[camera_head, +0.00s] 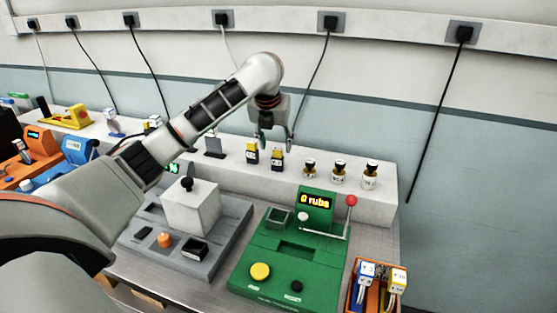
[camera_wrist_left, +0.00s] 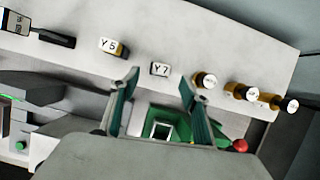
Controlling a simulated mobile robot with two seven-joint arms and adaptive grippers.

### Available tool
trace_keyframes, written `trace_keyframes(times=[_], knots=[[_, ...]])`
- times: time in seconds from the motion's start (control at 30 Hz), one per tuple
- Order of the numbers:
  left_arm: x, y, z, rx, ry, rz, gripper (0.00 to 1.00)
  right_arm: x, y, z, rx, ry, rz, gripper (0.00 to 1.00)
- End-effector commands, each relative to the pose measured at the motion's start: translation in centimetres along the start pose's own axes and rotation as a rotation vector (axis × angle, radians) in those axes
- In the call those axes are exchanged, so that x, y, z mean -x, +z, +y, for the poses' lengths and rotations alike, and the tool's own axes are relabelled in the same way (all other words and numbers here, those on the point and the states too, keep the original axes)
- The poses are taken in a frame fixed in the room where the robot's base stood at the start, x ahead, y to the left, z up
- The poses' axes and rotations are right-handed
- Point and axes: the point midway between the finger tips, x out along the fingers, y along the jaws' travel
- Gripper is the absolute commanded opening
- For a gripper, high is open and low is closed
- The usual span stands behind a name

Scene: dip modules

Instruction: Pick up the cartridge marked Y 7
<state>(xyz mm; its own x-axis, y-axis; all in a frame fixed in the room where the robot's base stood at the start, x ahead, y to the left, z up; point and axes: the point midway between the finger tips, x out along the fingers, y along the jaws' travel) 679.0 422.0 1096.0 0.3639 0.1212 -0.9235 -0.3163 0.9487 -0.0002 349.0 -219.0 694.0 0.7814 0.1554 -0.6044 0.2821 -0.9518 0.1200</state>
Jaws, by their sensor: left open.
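The cartridge marked Y 7 (camera_wrist_left: 160,69) stands on the white ledge, its white label facing up. It is the right one of two small yellow and black cartridges in the head view (camera_head: 277,160). The cartridge marked Y 5 (camera_wrist_left: 114,47) stands to its left and also shows in the head view (camera_head: 252,153). My left gripper (camera_head: 276,140) is open and empty, just above Y 7. In the left wrist view its fingers (camera_wrist_left: 158,88) point toward Y 7, whose label shows between and beyond the tips. I see no contact. My right gripper is out of view.
Several gold-and-white capped vials (camera_head: 340,174) stand right of Y 7 on the ledge (camera_head: 380,209). A green machine (camera_head: 290,262) with a red-knobbed lever stands in front, with a grey station (camera_head: 230,232) to its left. An orange bin (camera_head: 378,300) holds two more modules at lower right.

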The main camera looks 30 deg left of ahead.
Motion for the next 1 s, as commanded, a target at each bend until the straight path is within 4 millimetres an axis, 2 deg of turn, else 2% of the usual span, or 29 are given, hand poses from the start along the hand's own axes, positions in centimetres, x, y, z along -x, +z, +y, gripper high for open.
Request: trace_keyframes(times=[0.3, 0.63, 0.8, 1.0], knots=[[-4.2, 0.4, 0.1, 0.001, 0.0, 0.003, 0.46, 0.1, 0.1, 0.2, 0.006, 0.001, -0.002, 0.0], [-4.9, 0.5, 0.1, 0.001, 0.0, 0.0, 0.46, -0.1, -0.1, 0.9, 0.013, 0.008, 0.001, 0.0], [-4.9, 0.5, 0.1, 0.001, 0.0, 0.0, 0.04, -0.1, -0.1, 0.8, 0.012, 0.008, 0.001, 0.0], [-4.8, 0.5, 0.1, 0.001, 0.0, 0.0, 0.04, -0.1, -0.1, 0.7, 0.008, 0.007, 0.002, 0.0]])
